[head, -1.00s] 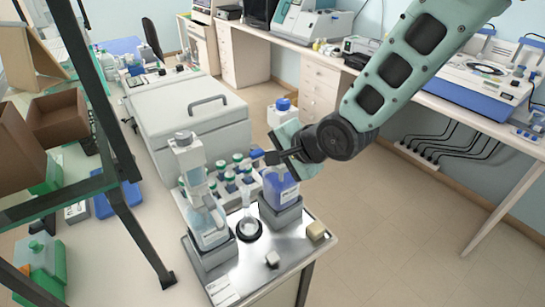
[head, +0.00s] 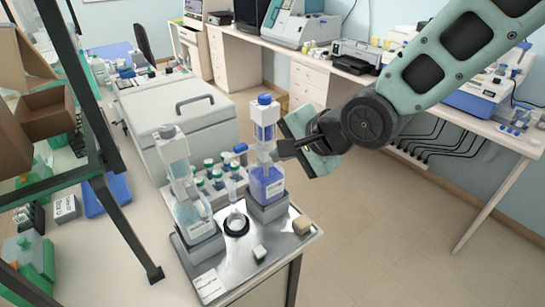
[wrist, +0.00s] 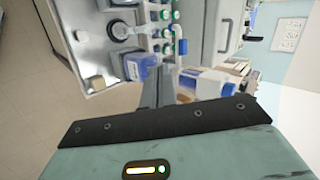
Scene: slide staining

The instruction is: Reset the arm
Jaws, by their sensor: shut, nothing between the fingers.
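My gripper (head: 284,148) is shut and empty, in the air just right of a tall bottle with purple-blue liquid (head: 267,182). In the head view its dark fingers point left toward the bottle's upper part; I cannot tell whether they touch it. In the wrist view the gripper (wrist: 155,82) shows as dark fingers close together, with the blue bottle (wrist: 140,67) beside them to the left. My arm reaches in from the upper right.
A second bottle with pale blue liquid (head: 194,214) stands left on the metal tray (head: 240,262). A round holder (head: 236,224) sits between the bottles. Several green-capped tubes (head: 218,180) stand behind. A shelf frame (head: 128,228) rises at left. Open floor (head: 400,220) lies right.

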